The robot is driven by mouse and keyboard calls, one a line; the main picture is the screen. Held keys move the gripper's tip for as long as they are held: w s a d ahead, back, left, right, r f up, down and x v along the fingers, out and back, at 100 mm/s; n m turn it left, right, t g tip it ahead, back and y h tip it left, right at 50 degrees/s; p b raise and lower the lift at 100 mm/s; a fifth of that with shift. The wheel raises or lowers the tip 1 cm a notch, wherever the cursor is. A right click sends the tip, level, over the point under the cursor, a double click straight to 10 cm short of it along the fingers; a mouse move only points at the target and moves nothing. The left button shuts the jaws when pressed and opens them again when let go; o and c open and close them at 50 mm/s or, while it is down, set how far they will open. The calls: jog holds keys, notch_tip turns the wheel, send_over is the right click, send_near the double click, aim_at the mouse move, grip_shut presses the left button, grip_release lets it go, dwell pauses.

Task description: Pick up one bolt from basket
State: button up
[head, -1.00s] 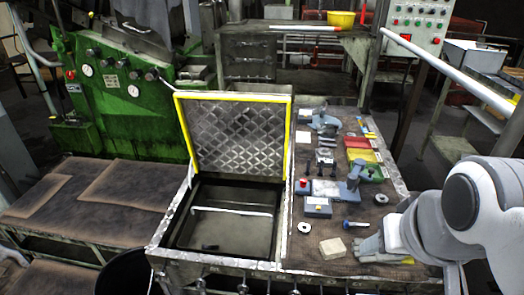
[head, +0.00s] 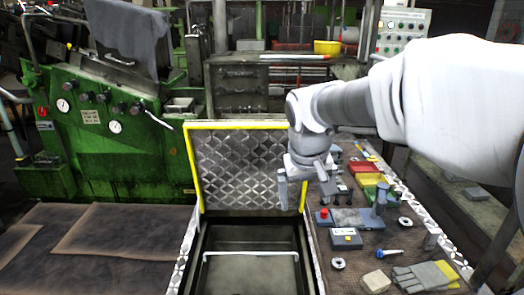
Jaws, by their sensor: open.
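My gripper (head: 304,198) hangs from my arm in the upper middle of the head view. It is open and empty, with its fingers pointing down in front of the raised lid's right edge. Below it is an open, dark, box-like recess (head: 212,245) that may be the basket. A pale bar (head: 250,253) crosses the recess, and its near part is cut off by the frame's bottom edge. No bolt can be made out inside it now. The fingers are apart from the recess and its contents.
The yellow-edged diamond-plate lid (head: 240,165) stands up behind the recess. A green machine (head: 110,150) stands at the left.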

jog(key=w+a+f+g+y+b, duration=0.15)
jog(key=w+a+f, duration=0.25)
jog(key=w+f, duration=0.5)
jog(key=w+a+f+b, duration=0.35)
jog(key=w+f, duration=0.45)
jog(key=f, duration=0.8)
jog(key=w+f, duration=0.1)
jog(key=f, duration=0.2)
jog(key=a+f, duration=0.1)
jog(key=f, duration=0.3)
jog(key=shift+w+f, duration=0.3)
jog(key=shift+w, duration=0.05)
jog(key=shift+w+d+f+p, duration=0.15)
jog(key=shift+w+f, duration=0.1)
jog(key=shift+f, duration=0.6)
jog(key=shift+w+a+f+p, duration=0.15)
jog(key=shift+w+f, duration=0.1)
jog(key=shift+f, duration=0.6)
jog(key=shift+w+d+f+p, duration=0.15)
jog(key=shift+w+f, duration=0.1)
jog(key=shift+f, duration=0.6)
jog(key=c, duration=1.3)
